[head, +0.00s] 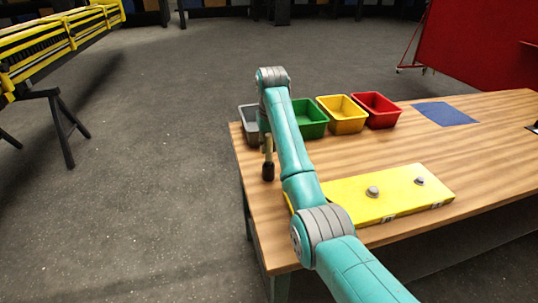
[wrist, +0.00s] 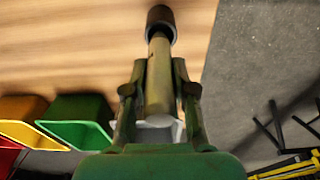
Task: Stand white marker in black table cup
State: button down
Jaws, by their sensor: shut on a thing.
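My gripper (wrist: 158,92) is shut on the white marker (wrist: 158,75), a pale cylinder held between the two fingers in the wrist view. In the head view the marker (head: 268,146) hangs upright below my wrist, near the table's left edge. The black table cup (wrist: 160,24) is at the marker's far end. In the head view the cup (head: 268,171) shows as a small dark shape directly under the marker. The marker's lower end meets the cup's mouth and appears to be in it; how deep it sits is hidden.
Grey (head: 249,117), green (head: 311,118), yellow (head: 342,114) and red (head: 376,110) bins line the back of the wooden table (head: 470,140). A yellow board with metal knobs (head: 395,195) lies right of my arm. A blue mat (head: 445,113) lies farther right.

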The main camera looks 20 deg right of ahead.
aim_at(268, 154)
jog(key=shift+a+f, duration=0.1)
jog(key=shift+f, duration=1.75)
jog(key=shift+f, duration=0.1)
jog(key=c, duration=0.9)
grip_release()
jog(key=shift+c, duration=0.2)
